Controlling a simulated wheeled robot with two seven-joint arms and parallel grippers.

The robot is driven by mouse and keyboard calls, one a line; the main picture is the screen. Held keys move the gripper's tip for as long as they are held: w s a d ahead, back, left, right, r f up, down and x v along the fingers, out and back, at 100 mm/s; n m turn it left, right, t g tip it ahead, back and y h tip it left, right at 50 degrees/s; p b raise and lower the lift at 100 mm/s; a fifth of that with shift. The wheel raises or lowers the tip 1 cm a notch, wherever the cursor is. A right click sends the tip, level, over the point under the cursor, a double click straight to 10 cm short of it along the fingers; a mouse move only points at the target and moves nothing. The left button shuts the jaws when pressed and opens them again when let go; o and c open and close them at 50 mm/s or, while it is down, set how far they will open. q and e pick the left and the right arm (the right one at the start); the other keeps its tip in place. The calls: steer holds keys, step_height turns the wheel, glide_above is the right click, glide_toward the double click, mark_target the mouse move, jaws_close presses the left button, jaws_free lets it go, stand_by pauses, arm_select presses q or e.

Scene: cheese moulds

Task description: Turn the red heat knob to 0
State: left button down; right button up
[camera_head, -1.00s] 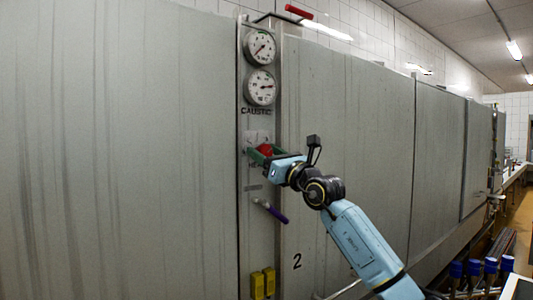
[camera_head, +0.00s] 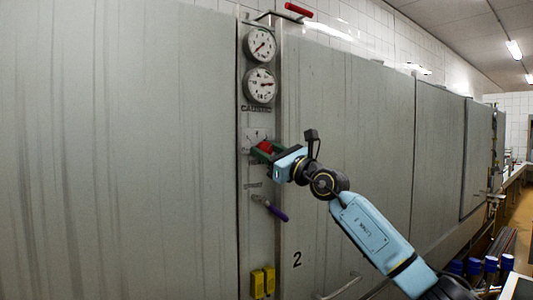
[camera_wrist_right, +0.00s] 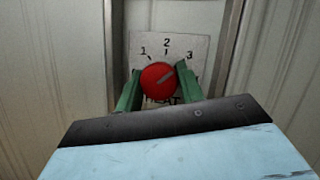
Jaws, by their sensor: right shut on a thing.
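The red heat knob (camera_wrist_right: 158,81) sits on a pale dial plate (camera_wrist_right: 150,44) marked 1, 2 and 3. The 0 mark does not show; the lower plate is hidden by my gripper. The knob's grey pointer line slants up to the right, roughly toward the 3. My right gripper (camera_wrist_right: 157,88) is shut on the knob, one green finger on each side. In the head view the knob (camera_head: 264,147) shows as a small red patch between the fingers of my right gripper (camera_head: 264,150). My left gripper is out of view.
Two round gauges (camera_head: 260,46) (camera_head: 260,86) are above the knob on the narrow panel. A purple-handled lever (camera_head: 275,211) and yellow boxes (camera_head: 263,282) are below. A red-handled bar (camera_head: 298,10) is at the top. Flat grey doors flank the panel.

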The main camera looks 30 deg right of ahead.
steer(key=n+g+y, duration=0.1)
steer(key=n, duration=0.2)
steer(key=shift+n+b, duration=0.35)
steer(key=shift+n, duration=0.05)
steer(key=shift+n+g+y, duration=0.5)
steer(key=shift+n, duration=0.6)
steer(key=shift+r+n+g+p, duration=0.15)
steer(key=shift+n+g+p, duration=0.25)
steer(key=shift+n, duration=0.7)
steer(key=n+g+p, duration=0.1)
steer(key=n, duration=0.2)
steer(key=shift+p, duration=0.3)
steer(key=n+g+p, duration=0.2)
steer(key=n+p, duration=0.1)
steer(key=n, duration=0.1)
steer(key=shift+r, duration=0.1)
steer(key=n+g+h+p, duration=0.1)
steer(key=n+h+p, duration=0.1)
steer(key=n+p, duration=0.2)
steer(key=shift+n, duration=0.3)
steer(key=n+h+p, duration=0.2)
steer(key=n, duration=0.1)
steer(key=shift+g+p, duration=0.35)
steer(key=shift+g, duration=0.05)
steer(key=shift+a+n+h+p, duration=0.1)
steer(key=shift+n+h+p, duration=0.6)
steer(key=shift+n+h, duration=0.3)
steer(key=shift+n, duration=0.3)
